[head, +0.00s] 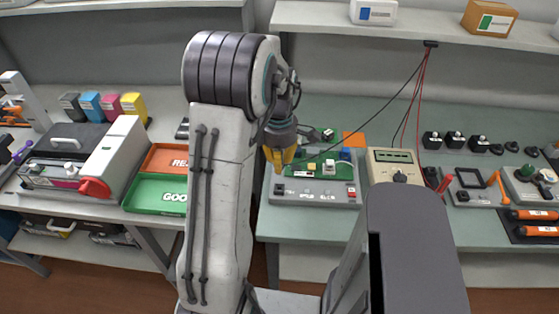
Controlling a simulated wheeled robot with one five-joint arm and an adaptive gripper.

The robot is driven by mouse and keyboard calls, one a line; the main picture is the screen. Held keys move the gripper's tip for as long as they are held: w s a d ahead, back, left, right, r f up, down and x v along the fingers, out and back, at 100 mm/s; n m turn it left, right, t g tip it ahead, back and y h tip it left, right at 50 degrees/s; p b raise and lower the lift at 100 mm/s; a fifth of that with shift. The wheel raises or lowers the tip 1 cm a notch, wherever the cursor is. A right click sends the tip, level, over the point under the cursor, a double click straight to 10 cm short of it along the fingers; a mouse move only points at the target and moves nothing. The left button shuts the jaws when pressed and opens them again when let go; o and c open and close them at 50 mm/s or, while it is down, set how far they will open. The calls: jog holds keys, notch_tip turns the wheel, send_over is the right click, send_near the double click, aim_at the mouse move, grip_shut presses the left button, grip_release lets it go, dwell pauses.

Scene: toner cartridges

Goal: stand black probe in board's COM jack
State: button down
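The board (312,198) is a grey panel with a green circuit section on the right-hand bench; labels along its front are too small to read, so I cannot pick out the COM jack. My gripper (278,165), with yellow fingers, is at the board's back left corner. Its fingers look close together. A thin black lead (385,108) runs from a hook under the shelf down to the fingers, so they appear shut on the black probe, whose body is too small and hidden to make out.
A beige meter (392,165) stands right of the board, with a red probe (445,183) beside it. Red leads hang from the hook (430,44). Green (158,196) and orange (166,158) trays and a printer (80,160) are on the left bench.

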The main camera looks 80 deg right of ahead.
jog(key=shift+f, duration=0.25)
jog(key=shift+f+b, duration=3.3)
jog(key=shift+f, duration=0.65)
jog(key=shift+f, duration=0.2)
jog(key=c, duration=1.1)
grip_release()
jog(key=shift+r, duration=0.15)
notch_tip(320, 180, up, 12)
jog(key=shift+a+f, duration=0.1)
jog(key=shift+a, duration=0.05)
